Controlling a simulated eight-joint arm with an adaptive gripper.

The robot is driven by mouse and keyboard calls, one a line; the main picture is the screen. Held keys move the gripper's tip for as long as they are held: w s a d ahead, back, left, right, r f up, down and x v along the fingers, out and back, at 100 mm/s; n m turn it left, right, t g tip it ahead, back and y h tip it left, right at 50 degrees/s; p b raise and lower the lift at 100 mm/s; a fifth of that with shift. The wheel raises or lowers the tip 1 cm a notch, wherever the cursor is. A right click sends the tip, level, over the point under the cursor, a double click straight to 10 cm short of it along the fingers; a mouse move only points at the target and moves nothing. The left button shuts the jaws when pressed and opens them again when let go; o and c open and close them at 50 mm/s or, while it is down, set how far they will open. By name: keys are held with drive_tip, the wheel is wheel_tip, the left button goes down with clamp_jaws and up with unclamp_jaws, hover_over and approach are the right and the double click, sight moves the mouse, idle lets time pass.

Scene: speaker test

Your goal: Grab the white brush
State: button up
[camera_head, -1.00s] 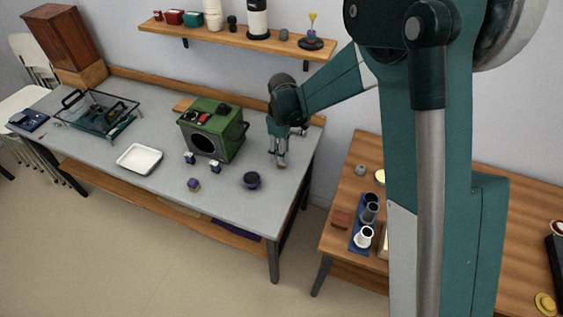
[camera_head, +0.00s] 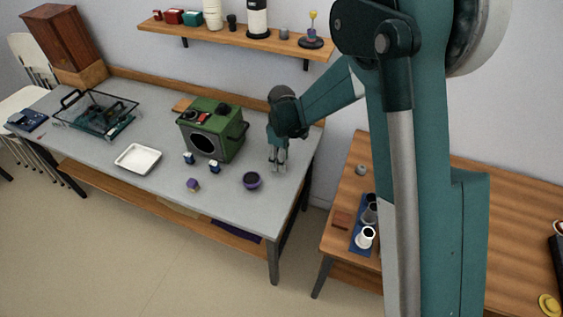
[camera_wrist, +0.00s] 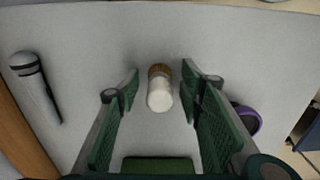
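The white brush (camera_wrist: 160,96), a short piece with a white part and a brown band, shows in the wrist view at the middle, between my two fingers. My gripper (camera_wrist: 161,76) is open, with a visible gap on both sides of the brush. In the head view my gripper (camera_head: 277,168) points down low over the right end of the grey table. I cannot make out the brush in the head view; my fingers probably cover it.
A dark purple bowl (camera_head: 251,181) stands near my gripper and shows right of my fingers in the wrist view (camera_wrist: 248,119). A microphone (camera_wrist: 37,86) lies at the left there. A green box (camera_head: 211,132) and a white tray (camera_head: 138,159) stand further left on the table.

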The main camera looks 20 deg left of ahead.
drive_tip(key=shift+c, duration=0.4)
drive_tip(key=c, duration=0.9)
drive_tip(key=shift+r, duration=0.1)
drive_tip(key=shift+r+p, duration=0.95)
drive_tip(key=shift+r, duration=3.95)
